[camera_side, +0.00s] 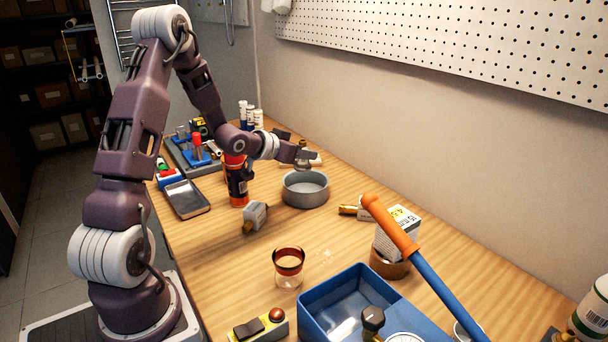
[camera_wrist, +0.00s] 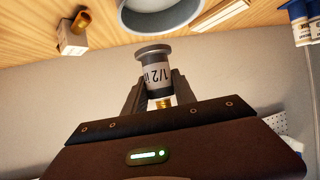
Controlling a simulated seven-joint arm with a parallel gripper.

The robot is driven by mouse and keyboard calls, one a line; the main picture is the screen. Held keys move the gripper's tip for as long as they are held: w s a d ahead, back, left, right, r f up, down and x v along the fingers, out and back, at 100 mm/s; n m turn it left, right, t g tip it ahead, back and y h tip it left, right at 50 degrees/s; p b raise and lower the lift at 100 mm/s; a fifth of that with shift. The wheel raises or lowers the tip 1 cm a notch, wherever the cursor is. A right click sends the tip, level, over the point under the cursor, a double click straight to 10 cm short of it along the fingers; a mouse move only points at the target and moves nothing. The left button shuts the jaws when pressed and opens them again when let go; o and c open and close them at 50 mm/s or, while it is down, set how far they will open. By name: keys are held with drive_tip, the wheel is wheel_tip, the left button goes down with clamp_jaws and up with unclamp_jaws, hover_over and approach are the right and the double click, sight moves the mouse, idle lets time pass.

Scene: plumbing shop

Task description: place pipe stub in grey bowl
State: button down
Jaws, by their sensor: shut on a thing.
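The pipe stub (camera_wrist: 155,72) is a short grey piece with a flared rim, a white "1/2 in" label and a brass end. My gripper (camera_wrist: 153,88) is shut on it, with a finger on each side, in the wrist view. In the side view my gripper (camera_side: 303,154) is above the far rim of the grey bowl, and the stub there is small and hard to make out. The grey bowl (camera_side: 305,200) is round and stands upright on the bench. In the wrist view the bowl (camera_wrist: 128,18) is cut by the top edge, apart from the stub.
A black and orange can (camera_side: 237,185) stands left of the bowl. A grey fitting (camera_side: 256,214) and a red-banded glass (camera_side: 289,268) are nearer the camera. A blue tray (camera_side: 310,315) and an orange-handled tool (camera_side: 390,225) are at front right. Bare wood lies between.

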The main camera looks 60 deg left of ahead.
sight(297, 169)
wheel_tip(297, 169, down, 5)
drive_tip(key=shift+f, duration=0.15)
drive_tip(key=shift+f, duration=0.4)
drive_tip(key=c, duration=1)
unclamp_jaws()
